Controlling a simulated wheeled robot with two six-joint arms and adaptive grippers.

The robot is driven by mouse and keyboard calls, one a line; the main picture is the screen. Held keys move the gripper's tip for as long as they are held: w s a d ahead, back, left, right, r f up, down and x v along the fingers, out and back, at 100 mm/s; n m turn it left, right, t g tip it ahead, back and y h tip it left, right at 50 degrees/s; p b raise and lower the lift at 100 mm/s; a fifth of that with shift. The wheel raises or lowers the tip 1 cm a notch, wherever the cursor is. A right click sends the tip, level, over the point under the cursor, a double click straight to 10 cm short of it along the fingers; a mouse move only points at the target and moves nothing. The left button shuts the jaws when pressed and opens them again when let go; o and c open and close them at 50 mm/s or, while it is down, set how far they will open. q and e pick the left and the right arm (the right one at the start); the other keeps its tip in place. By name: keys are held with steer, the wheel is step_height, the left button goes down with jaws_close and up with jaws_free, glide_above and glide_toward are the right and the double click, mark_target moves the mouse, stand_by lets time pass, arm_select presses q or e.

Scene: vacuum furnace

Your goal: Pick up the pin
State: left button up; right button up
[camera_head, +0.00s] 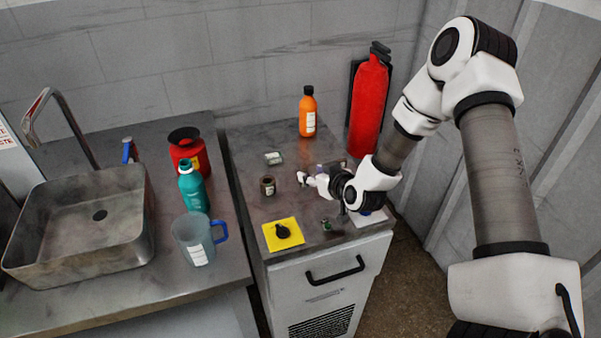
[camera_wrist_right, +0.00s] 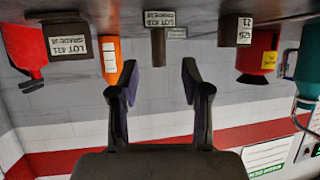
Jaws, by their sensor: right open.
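In the wrist view, which is upside down, a small brown peg (camera_wrist_right: 158,58), likely the pin, stands up from a labelled block (camera_wrist_right: 159,19). In the head view a small pale item (camera_head: 303,177) by my right gripper's tip seems to be the same thing, too small to tell. My right gripper (camera_head: 320,181) is just right of it, low over the cabinet top. In the wrist view its two fingers (camera_wrist_right: 160,80) are apart with nothing between them; the peg lies ahead, lined up with the gap. My left gripper is not in view.
On the cabinet top (camera_head: 245,150) stand an orange bottle (camera_head: 307,112), a dark jar (camera_head: 268,185), a pale block (camera_head: 273,158) and a yellow pad (camera_head: 283,235) with a black item. A red extinguisher (camera_head: 368,105) stands behind. The left counter holds a sink (camera_head: 80,260), bottles and a jug (camera_head: 195,240).

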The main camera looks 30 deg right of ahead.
mark_target(306, 168)
steer(key=shift+w+r, duration=0.1)
steer(key=shift+w, duration=0.4)
steer(key=p+x, duration=0.1)
steer(key=x, duration=0.3)
steer(key=shift+w+d, duration=0.1)
steer(key=shift+w, duration=0.3)
steer(key=shift+s, duration=0.25)
steer(key=c, duration=0.3)
jaws_close()
